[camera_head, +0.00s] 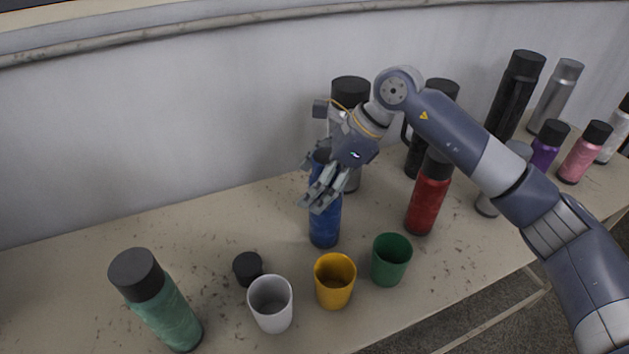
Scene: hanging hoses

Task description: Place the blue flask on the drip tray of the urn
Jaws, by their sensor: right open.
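The blue flask (324,228) stands upright on the table, near the middle of the head view. My right gripper (314,190) comes in from the right and is at the upper part of the flask. Its fingers are open and cover part of the flask, including most of its top. I cannot tell whether they touch it. I cannot make out an urn or a drip tray in this view. My left gripper is not in view.
A white cup (271,304), a yellow cup (335,281) and a green cup (391,260) stand in front. A black cap (248,268) lies nearby. A red flask (427,203) is at right, a green flask (160,305) at left. Several flasks crowd the back right. The table's left back is clear.

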